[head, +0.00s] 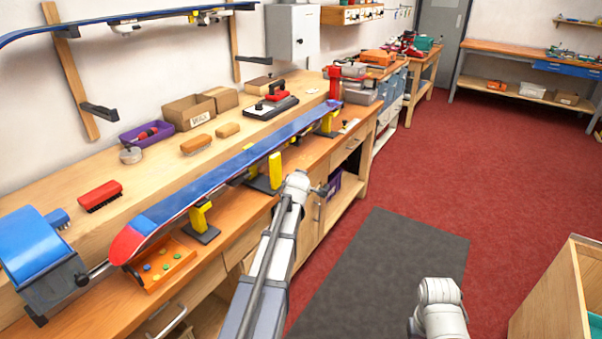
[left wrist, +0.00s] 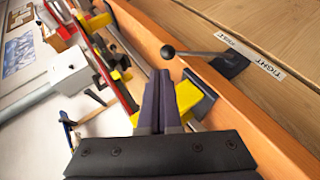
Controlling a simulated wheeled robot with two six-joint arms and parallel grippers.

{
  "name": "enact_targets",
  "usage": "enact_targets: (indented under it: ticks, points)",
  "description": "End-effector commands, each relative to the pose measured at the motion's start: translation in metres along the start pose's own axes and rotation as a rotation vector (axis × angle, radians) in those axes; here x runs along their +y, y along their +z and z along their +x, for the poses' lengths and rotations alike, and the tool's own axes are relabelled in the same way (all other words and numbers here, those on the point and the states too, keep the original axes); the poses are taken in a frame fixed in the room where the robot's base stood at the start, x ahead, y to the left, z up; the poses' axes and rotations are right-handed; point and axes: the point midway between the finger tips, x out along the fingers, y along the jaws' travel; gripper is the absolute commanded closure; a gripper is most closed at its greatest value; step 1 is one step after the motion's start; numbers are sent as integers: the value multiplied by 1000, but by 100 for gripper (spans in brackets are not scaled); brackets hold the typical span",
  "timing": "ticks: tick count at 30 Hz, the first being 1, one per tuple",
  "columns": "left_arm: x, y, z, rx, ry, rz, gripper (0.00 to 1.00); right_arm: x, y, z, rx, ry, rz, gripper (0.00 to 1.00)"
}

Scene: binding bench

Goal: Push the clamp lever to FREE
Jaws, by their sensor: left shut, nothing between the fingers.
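The clamp lever (left wrist: 190,53) shows in the left wrist view as a thin rod with a round dark knob. Its dark base sits on the wooden surface, with the knob pointing left in that view. A label reading TIGHT (left wrist: 268,66) lies to the right of the base. A second small label (left wrist: 228,40) is above it, its text unclear. My left gripper (left wrist: 157,78) is shut and empty, its fingertips below the knob and apart from it. A yellow clamp block (left wrist: 195,98) is right beside the fingers. My right gripper is not visible; only its arm shows in the head view.
A blue ski or board (head: 230,160) lies along the bench on yellow supports. A blue roller machine (head: 40,245), red brush (head: 100,195) and purple tray (head: 146,134) stand along the bench. The floor mat (head: 385,270) is clear.

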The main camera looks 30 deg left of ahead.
Motion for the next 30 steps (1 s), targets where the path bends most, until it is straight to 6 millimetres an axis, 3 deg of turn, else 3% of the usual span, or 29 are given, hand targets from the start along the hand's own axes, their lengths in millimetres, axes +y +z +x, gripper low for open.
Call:
enact_targets:
  ticks: [1, 7, 26, 30]
  points:
    - [4, -2, -21, 0, 0, 1, 100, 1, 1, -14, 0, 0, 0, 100]
    - [6, 0, -53, -1, -1, 0, 100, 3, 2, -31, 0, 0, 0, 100]
    - [4, 1, -58, -1, -2, 2, 100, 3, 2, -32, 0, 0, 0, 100]
    - [-2, 27, -74, -38, -49, 96, 100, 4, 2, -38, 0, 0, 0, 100]
